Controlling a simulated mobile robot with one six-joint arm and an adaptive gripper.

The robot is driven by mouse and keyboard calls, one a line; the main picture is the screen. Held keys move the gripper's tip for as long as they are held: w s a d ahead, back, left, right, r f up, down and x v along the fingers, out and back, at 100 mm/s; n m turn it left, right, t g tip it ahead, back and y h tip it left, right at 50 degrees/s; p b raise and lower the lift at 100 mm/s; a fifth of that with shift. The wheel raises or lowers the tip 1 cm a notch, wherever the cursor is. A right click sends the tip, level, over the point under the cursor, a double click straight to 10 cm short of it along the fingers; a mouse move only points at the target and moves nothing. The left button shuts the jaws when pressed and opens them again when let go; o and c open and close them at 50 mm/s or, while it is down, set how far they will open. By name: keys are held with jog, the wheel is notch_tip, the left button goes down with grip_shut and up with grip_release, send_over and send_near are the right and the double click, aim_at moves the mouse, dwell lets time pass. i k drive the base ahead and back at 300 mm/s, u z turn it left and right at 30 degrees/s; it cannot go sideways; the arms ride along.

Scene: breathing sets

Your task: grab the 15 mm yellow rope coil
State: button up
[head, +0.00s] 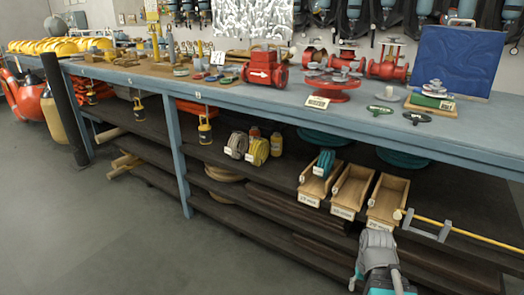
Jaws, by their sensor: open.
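A yellow rope coil (258,151) with a pale tag sits on the middle shelf, under the workbench. A greyish-beige coil (237,144), also tagged, sits just to its left. The tag sizes are too small to read. A teal coil (324,163) sits in the leftmost of the wooden bins. My gripper (377,243) is at the bottom of the head view, in front of the shelves, to the right of the yellow coil and well apart from it. It is open, and I see nothing held in it; its fingertips are partly hidden.
Three labelled wooden bins (351,186) stand right of the coils; two look empty. The blue bench top (215,84) overhangs the shelf, and a blue leg (178,155) stands to the left. A yellow rod (455,230) lies at right.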

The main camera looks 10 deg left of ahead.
aim_at(257, 158)
jog(key=i, duration=0.95)
jog(key=u, duration=0.05)
